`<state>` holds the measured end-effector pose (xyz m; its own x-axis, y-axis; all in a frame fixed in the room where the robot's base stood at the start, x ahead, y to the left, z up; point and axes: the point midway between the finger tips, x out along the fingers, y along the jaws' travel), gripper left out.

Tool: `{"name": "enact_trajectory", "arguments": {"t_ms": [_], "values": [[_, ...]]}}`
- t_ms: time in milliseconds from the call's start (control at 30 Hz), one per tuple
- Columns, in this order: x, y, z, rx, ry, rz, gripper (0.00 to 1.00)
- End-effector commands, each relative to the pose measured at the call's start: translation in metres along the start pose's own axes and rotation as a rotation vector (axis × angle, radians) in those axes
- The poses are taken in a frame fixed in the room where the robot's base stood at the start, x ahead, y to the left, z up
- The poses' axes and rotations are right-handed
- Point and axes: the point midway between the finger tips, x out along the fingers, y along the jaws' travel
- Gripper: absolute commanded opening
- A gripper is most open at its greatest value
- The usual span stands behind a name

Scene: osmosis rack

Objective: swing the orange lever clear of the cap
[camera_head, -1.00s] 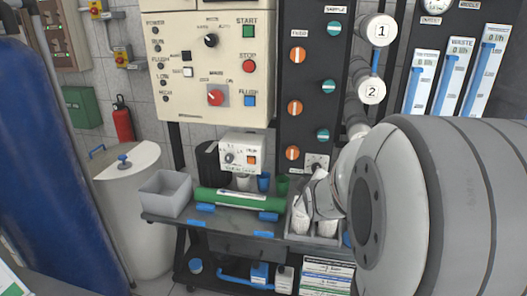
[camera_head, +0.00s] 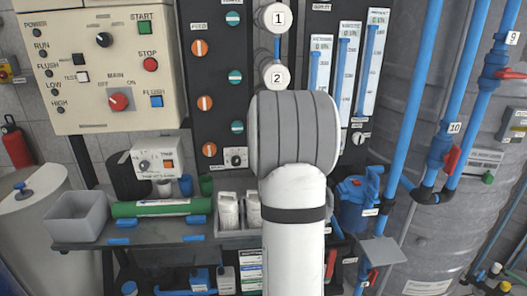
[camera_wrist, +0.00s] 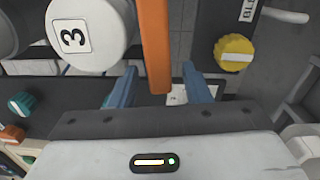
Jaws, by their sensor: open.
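In the wrist view the orange lever (camera_wrist: 155,40) comes down from the top edge, and its lower end is between the two blue fingers of my gripper (camera_wrist: 160,82). The fingers are apart, with a gap on both sides of the lever; I cannot tell how deep it sits between them. A white round cap (camera_wrist: 105,22) marked 3 is just left of the lever, which borders its right edge; whether they touch is unclear. In the head view my arm hides the lever, the cap marked 3 and my gripper.
A yellow knob (camera_wrist: 236,65) is right of the lever. In the head view, white caps marked 1 (camera_head: 276,17) and 2 (camera_head: 275,74) are above my arm. Blue pipes (camera_head: 415,85) and a grey tank (camera_head: 490,130) stand right, a bench (camera_head: 80,240) left.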

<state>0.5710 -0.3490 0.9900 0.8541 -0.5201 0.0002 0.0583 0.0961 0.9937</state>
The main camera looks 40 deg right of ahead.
Motion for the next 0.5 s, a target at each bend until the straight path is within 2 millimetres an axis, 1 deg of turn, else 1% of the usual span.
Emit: {"name": "enact_trajectory", "arguments": {"t_ms": [33,133,367,400,500], "values": [[0.0047,0.0003,-0.0001,0.0,0.0,0.0,0.44],[0.0094,0.0002,-0.0001,0.0,0.0,0.0,0.44],[0.0106,-0.0001,0.0003,0.001,-0.001,0.0,0.44],[0.0105,-0.0002,0.0004,0.001,-0.001,0.0,0.43],[0.0104,-0.0002,0.0005,0.001,-0.001,-0.001,0.35]]}}
